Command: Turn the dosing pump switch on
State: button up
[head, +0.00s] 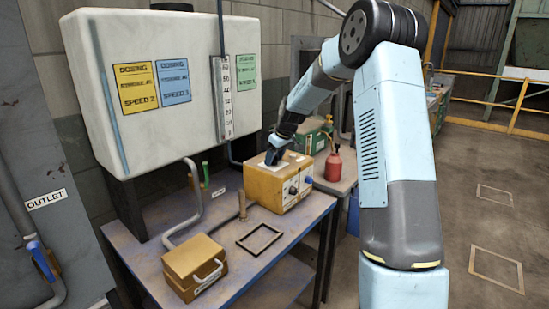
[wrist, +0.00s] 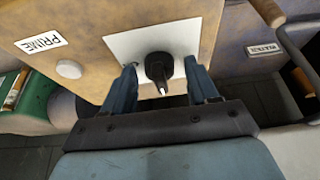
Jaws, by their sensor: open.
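The dosing pump is a yellow box (head: 272,190) on the blue-edged table in the head view. My gripper (head: 274,158) points down over its top, at a pale plate there. In the wrist view the switch (wrist: 158,66) is a black round knob with a white pointer, mounted on a white plate (wrist: 120,44). My gripper (wrist: 160,74) is open, with one finger on each side of the switch. I cannot tell whether the fingers touch it. The pointer aims towards the bottom of the wrist view. In the head view the gripper hides the switch.
A PRIME label (wrist: 41,43) and a round white button (wrist: 69,69) are beside the plate. A white tank (head: 165,85) stands behind the table. A red bottle (head: 334,160) is right of the pump. A yellow case (head: 194,265) and a dark frame (head: 259,239) lie in front.

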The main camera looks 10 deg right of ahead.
jog(key=c, duration=1)
jog(key=shift+m, duration=0.3)
jog(key=m+h, duration=0.1)
jog(key=m, duration=0.2)
jog(key=shift+a+m+t, duration=0.15)
jog(key=shift+m+t, duration=0.15)
jog(key=shift+t, duration=0.1)
jog(key=m+h, duration=0.2)
jog(key=m, duration=0.2)
jog(key=shift+a, duration=0.15)
jog(key=m+h, duration=0.2)
jog(key=m, duration=0.3)
jog(key=shift+a, duration=0.1)
jog(key=shift+m+g+h, duration=0.6)
jog(key=shift+m+g, duration=0.3)
jog(key=shift+m, duration=1.4)
